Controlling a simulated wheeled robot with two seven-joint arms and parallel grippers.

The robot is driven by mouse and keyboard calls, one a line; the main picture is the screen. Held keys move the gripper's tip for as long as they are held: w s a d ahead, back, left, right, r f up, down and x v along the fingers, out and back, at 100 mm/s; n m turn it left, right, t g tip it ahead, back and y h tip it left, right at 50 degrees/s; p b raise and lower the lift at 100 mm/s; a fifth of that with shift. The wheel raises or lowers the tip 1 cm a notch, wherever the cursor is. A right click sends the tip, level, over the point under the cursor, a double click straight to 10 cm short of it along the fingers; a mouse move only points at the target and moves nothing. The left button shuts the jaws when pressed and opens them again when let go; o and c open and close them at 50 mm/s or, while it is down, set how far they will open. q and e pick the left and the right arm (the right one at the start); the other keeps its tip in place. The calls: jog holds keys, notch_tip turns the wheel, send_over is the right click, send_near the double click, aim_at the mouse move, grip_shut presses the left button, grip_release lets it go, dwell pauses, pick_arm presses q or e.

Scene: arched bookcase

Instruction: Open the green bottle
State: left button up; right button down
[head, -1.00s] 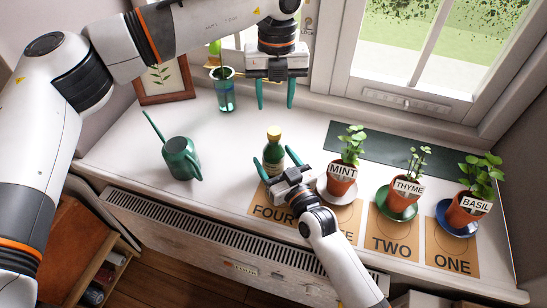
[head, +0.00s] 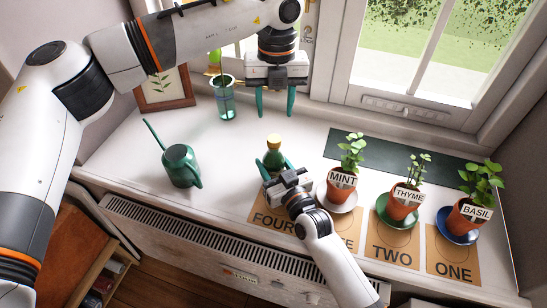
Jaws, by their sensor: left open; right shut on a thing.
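The green bottle (head: 274,158) stands upright on the white sill, with a yellowish cap (head: 274,140) on top. My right gripper (head: 275,166) is shut on the bottle's body from the front, and its wrist hides the bottle's lower part. The cap is clear of the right fingers. My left gripper (head: 275,102) hangs open and empty behind and above the bottle, fingers pointing down, apart from the cap.
A green watering can (head: 181,166) stands to the left. A glass with a plant (head: 223,100) and a framed picture (head: 165,85) are at the back left. Potted mint (head: 342,181), thyme (head: 405,199) and basil (head: 466,216) stand to the right on saucers over numbered cards (head: 453,252).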

aim_at(274, 138)
pick_arm(q)
jog(key=m, duration=0.5)
jog(key=shift+m, duration=0.4)
jog(key=m, duration=0.4)
jog(key=shift+m, duration=0.3)
jog(key=m, duration=1.3)
jog(key=shift+m, duration=0.3)
jog(key=m, duration=0.6)
jog(key=shift+m, duration=0.4)
jog(key=m, duration=0.9)
jog(key=shift+f+m, duration=0.3)
jog(key=shift+f, duration=0.25)
jog(key=f, duration=0.7)
jog(key=shift+s, duration=0.2)
